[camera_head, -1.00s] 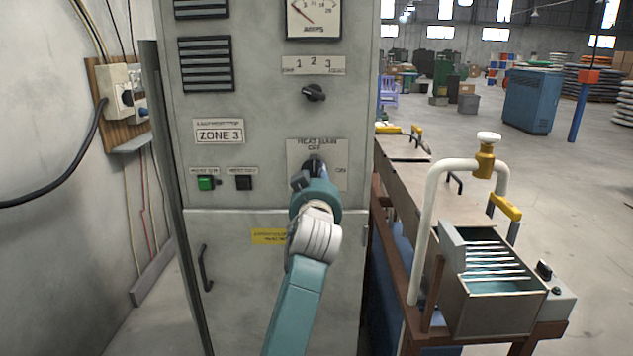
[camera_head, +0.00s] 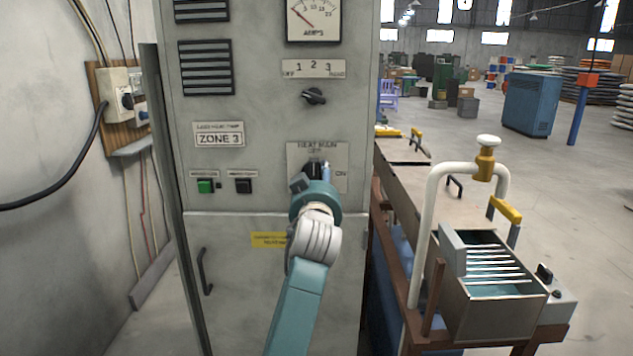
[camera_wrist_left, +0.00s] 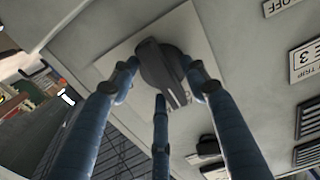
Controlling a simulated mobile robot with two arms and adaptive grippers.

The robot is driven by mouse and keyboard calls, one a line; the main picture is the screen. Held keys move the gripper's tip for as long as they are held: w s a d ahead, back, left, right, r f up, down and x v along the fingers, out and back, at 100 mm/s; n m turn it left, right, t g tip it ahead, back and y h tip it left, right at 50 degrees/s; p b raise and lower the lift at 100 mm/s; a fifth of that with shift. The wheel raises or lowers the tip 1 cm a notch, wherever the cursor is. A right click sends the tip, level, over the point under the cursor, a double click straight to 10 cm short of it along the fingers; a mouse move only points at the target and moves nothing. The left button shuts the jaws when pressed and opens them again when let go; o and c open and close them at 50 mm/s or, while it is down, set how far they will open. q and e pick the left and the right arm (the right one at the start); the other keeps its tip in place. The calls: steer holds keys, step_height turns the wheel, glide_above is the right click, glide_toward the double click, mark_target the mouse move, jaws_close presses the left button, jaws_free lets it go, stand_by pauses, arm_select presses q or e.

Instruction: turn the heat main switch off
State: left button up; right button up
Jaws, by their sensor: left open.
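The heat main switch is a dark rotary knob on a pale plate (camera_head: 333,155) of the grey cabinet. The plate reads HEAT MAIN, OFF at its top and ON at its right. My left gripper (camera_head: 316,173) is in front of the knob and covers most of it, so its setting cannot be read in the head view. In the left wrist view the dark knob (camera_wrist_left: 160,62) sits between the blue fingers of my left gripper (camera_wrist_left: 163,80), with one fingertip at each side and a third below. The fingers are open around it; contact cannot be told.
A smaller selector knob (camera_head: 314,96) is above the plate. Green (camera_head: 205,187) and black (camera_head: 244,186) push buttons are to its left. A bench with a metal tank (camera_head: 500,312) and white pipe (camera_head: 428,215) stands close on the right. A wall is on the left.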

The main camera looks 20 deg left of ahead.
arm_select(q)
step_height(320, 180, up, 10)
steer(key=shift+f, duration=0.2)
steer(key=shift+f, duration=0.1)
stand_by(0.3)
